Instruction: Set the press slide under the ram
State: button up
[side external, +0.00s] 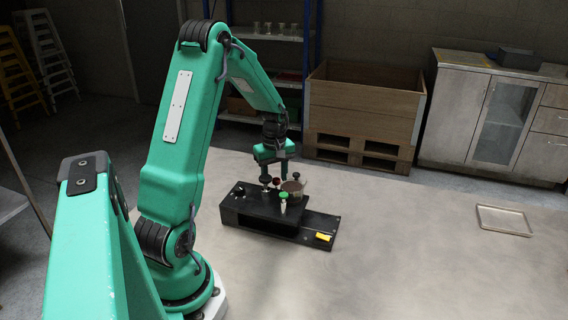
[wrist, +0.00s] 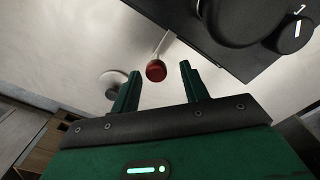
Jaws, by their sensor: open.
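The black press (side external: 262,230) stands on the pale table. A flat black plate, which looks like the slide (side external: 318,224), sticks out at its right end and bears a yellow tab (side external: 323,237). My gripper (side external: 273,178) points down over the press top, open and empty. In the wrist view, a red ball knob (wrist: 156,71) on a thin pale rod shows between and beyond the open fingertips (wrist: 160,67). I cannot tell whether they touch. The ram is not clear to me; a round brownish part (side external: 292,187) stands by the gripper.
A green-topped knob (side external: 283,196) and a black knob (side external: 297,176) stand close to my fingers. A shallow tray (side external: 503,220) lies far right. The table (side external: 420,265) between is clear. A wooden crate (side external: 365,110) and cabinet (side external: 465,115) stand behind.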

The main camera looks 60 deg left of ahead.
jog(key=shift+r, duration=0.1)
jog(key=shift+r, duration=3.8)
jog(key=shift+d+r, duration=0.15)
jog(key=s+d+r+m+t, duration=0.2)
jog(key=d+r+m, duration=0.4)
jog(key=d, duration=0.4)
jog(key=s+d+r+m+t, duration=0.25)
jog(key=d+r+m, duration=0.3)
jog(key=d, duration=0.55)
jog(key=s+d+m+t, duration=0.1)
jog(key=s+d+m, duration=0.5)
jog(key=shift+s+d, duration=0.2)
jog(key=shift+s, duration=0.05)
